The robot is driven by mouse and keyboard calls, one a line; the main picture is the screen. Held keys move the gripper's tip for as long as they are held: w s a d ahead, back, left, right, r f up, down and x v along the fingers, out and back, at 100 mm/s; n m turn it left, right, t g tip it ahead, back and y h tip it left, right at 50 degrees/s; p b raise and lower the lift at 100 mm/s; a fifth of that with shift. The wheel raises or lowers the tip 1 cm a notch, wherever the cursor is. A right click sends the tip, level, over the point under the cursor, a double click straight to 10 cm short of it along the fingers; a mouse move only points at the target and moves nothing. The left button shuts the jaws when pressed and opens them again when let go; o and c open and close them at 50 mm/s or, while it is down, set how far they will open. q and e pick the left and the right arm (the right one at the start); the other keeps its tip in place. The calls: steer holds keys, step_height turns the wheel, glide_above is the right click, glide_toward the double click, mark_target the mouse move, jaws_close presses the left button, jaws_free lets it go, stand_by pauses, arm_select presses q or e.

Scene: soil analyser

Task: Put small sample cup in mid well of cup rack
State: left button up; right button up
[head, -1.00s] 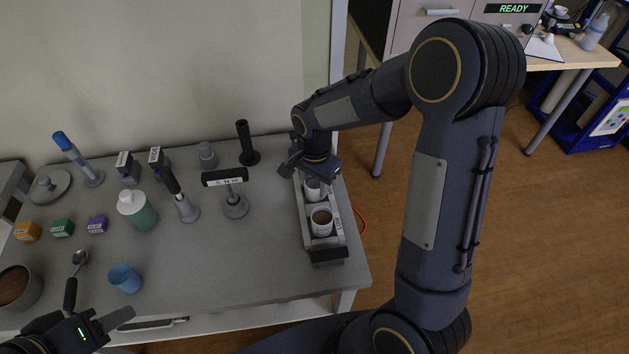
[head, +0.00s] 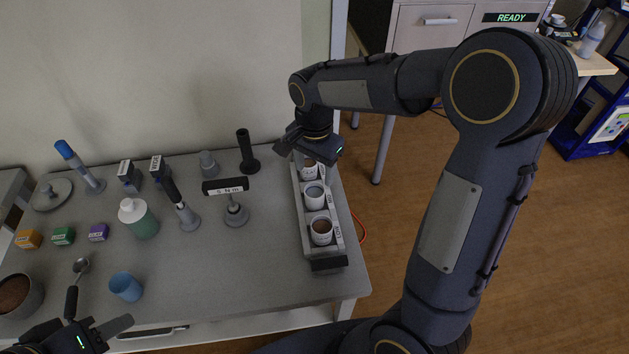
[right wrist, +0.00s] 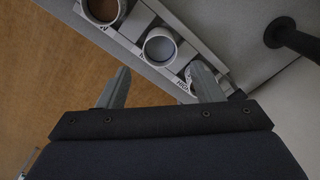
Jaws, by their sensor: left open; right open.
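The cup rack (head: 305,226) is a long pale tray at the table's right end. A white cup with a light grey inside, likely the small sample cup (head: 314,194), stands upright in its mid well. It also shows in the right wrist view (right wrist: 160,46). My right gripper (head: 290,138) is open above the rack's far end, apart from the mid cup. My left gripper (head: 112,325) is open and empty at the lower left.
A tamper-like tool (head: 234,212), a dark-handled tool (head: 186,212) and a black upright post (head: 247,155) stand left of the rack. A white-capped green bottle (head: 138,218) and a blue cup (head: 125,287) are further left. The table is clear between the blue cup and the rack.

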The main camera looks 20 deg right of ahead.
steer(key=s+d+r+n+t+y, duration=0.25)
steer(key=s+r+n, duration=0.35)
steer(key=s, duration=0.5)
steer(key=s+a+n+t+y, duration=0.1)
steer(key=s+a+n+t, duration=0.2)
steer(key=s, duration=0.6)
steer(key=shift+s+n, duration=0.35)
steer(key=shift+n, duration=0.35)
steer(key=shift+a, duration=0.1)
steer(key=shift+r+p, duration=0.2)
steer(key=shift+p, duration=0.1)
